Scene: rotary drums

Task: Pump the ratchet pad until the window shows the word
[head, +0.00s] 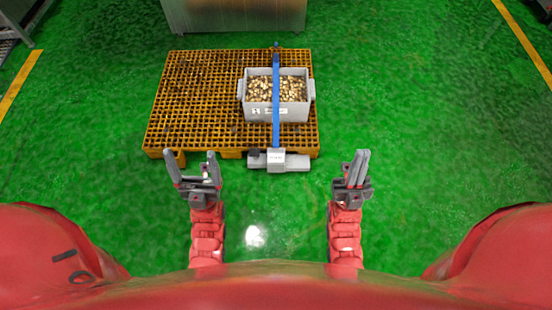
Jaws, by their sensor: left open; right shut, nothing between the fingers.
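A grey device (278,160) sits at the front edge of the yellow pallet, at the near end of a blue strap or bar (276,100). It has a pale middle block with small markings, too small to read, and a dark part (254,153) at its left. I cannot tell which part is the pad or the window. My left gripper (192,158) is open and empty, to the left of the device, by the pallet's front left. My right gripper (357,157) is shut and empty, to the right of the device and apart from it.
A grey crate (245,108) full of small brown and pale pieces stands on the yellow pallet (195,95), under the blue strap. A metal cabinet (235,15) stands behind. The green floor (430,120) is clear to the right.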

